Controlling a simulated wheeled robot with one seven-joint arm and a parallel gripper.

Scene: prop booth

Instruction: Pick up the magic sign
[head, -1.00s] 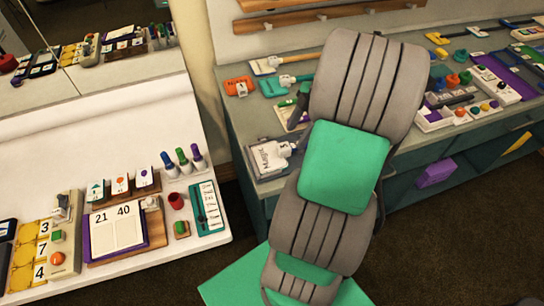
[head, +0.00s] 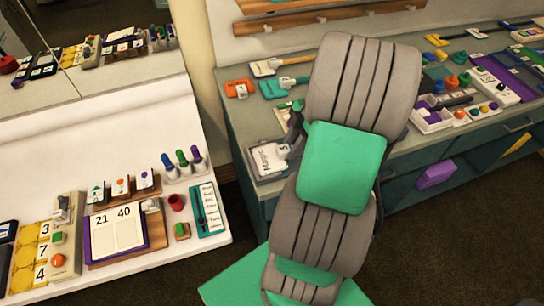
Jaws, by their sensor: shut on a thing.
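The magic sign (head: 268,158) is a white card lettered "Magic" in a grey frame, with a small pale knob at its right. It is at the front left corner of the grey-green counter (head: 240,114). My gripper (head: 292,146) shows only as a dark sliver at the sign's right edge, beside the knob. It is shut on the sign. My arm hides its fingertips and part of the sign. I cannot tell whether the sign is clear of the counter.
Orange (head: 239,88) and teal (head: 272,89) tagged items lie behind the sign. A white tray with coloured knobs (head: 432,120) is to the right of my arm. A white table (head: 60,140) with number cards and bottles stands at left, across a dark floor gap.

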